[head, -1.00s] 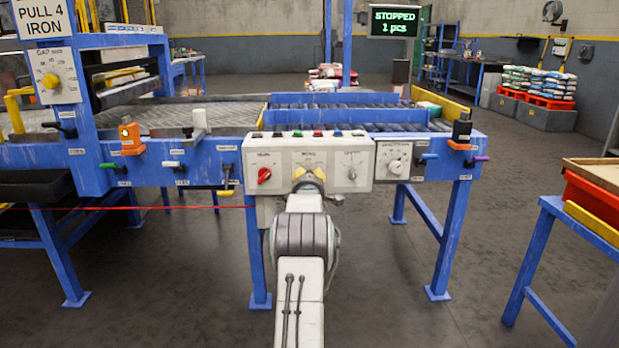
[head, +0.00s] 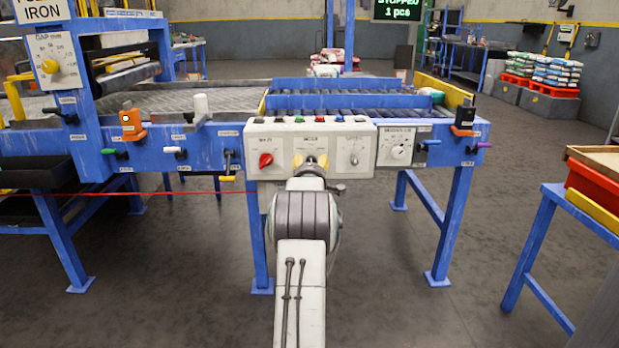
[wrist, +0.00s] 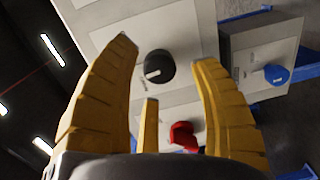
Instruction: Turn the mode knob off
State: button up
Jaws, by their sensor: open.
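In the head view, the control box (head: 350,168) has a dial labelled MODE in its middle. In the wrist view, a round black knob (wrist: 160,66) with a white pointer mark sits between the open fingertips of my gripper (wrist: 163,62). It appears to be the mode knob; its label is not readable there. The pointer lies toward the lower left of that picture. I cannot tell whether the fingers touch the knob.
A red knob (head: 265,160) is left of the MODE dial, and a small dark-pointer dial (head: 355,158) is right of it. A neighbouring box (head: 396,148) carries another dial. Small buttons line the top. A red cord (head: 165,193) runs left. The screen (head: 398,10) reads stopped.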

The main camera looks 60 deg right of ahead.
jog(key=v, duration=0.9)
jog(key=shift+a, duration=0.2)
dwell(0.6)
